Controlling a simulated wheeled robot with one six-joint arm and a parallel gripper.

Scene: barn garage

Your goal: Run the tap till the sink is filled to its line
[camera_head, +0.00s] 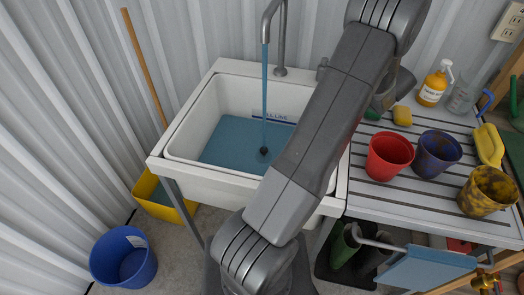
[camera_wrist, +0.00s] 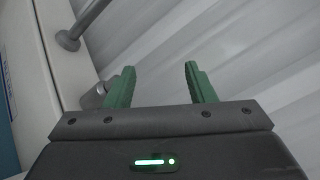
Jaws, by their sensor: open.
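The white sink (camera_head: 175,150) stands against the ribbed wall with blue water (camera_head: 232,143) in its basin. The grey tap (camera_head: 281,50) is running; a thin blue stream (camera_head: 265,90) falls from its spout into the water. A fill-line label (camera_head: 272,116) on the basin's back wall shows just above the water surface. A grey tap handle (camera_head: 322,68) is right of the spout, beside my arm. In the wrist view my gripper (camera_wrist: 160,70) is open and empty, with green fingers. A grey metal piece (camera_wrist: 97,96), likely the handle, is beside its left finger; contact is unclear.
A slatted bench (camera_head: 385,205) at right holds a red cup (camera_head: 389,156), a dark blue cup (camera_head: 436,154), a mottled yellow pot (camera_head: 487,191) and a yellow spray bottle (camera_head: 432,90). A blue bucket (camera_head: 123,257) and a yellow bin (camera_head: 160,200) stand on the floor at left.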

